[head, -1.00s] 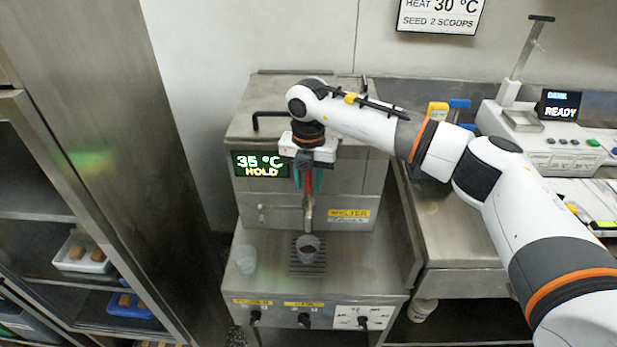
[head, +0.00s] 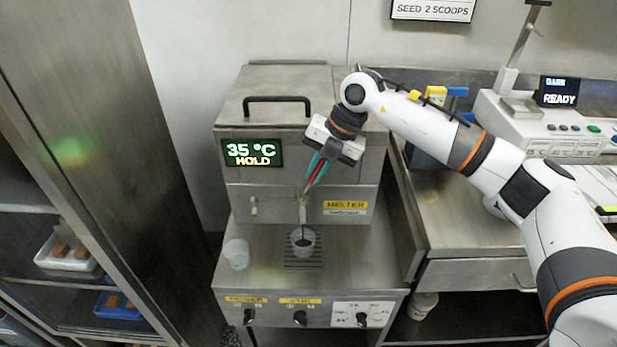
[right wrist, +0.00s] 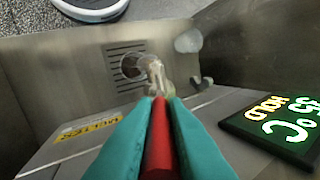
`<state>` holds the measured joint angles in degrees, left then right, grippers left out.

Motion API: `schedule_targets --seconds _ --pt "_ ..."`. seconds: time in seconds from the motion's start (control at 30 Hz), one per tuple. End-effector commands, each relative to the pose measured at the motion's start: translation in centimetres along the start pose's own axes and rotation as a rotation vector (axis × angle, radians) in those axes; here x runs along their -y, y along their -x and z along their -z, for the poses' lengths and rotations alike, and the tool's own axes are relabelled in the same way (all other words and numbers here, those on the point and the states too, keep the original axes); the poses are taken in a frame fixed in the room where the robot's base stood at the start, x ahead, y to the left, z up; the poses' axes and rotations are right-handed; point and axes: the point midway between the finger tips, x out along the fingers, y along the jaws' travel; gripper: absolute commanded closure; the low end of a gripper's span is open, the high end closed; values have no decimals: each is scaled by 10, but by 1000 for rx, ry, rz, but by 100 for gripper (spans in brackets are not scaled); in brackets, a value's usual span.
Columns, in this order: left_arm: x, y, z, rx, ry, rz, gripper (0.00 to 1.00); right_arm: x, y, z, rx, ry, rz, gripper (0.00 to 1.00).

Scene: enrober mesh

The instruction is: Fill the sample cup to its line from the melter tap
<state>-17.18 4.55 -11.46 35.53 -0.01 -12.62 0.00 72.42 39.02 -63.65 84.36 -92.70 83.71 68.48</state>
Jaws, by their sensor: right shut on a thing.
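The sample cup (head: 303,248), clear and small, stands upright on the slotted drip grate under the melter's tap spout (head: 303,212). Something dark brown shows inside it and just below the spout; its line and exact level are too small to read. The cup also shows in the right wrist view (right wrist: 128,68). The melter (head: 240,197) reads 35 °C HOLD. My right gripper (head: 313,180) has teal fingers shut on the red tap handle (right wrist: 158,140), which leans up to the right in the head view. My left gripper is not in view.
A second clear cup (head: 236,254) stands empty-looking left of the grate. Knobs (head: 300,318) line the melter's front. A steel cabinet (head: 95,150) is close on the left. A bench with an instrument showing READY (head: 558,92) is on the right.

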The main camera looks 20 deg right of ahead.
Motion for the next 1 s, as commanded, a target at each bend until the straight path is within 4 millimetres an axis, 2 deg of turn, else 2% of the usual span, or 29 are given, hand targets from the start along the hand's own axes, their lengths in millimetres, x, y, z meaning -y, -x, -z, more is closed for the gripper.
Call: schedule_targets --seconds 0.33,0.37,0.5,0.83,1.0 --pt "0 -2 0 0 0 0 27 -2 1 1 4 1 29 100" --pt "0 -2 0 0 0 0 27 -2 1 1 4 1 28 86" --pt "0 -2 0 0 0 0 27 -2 1 1 4 0 28 66" --pt "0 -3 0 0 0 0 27 -2 4 1 3 0 27 66" --pt "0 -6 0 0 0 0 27 -3 28 1 1 1 29 66"
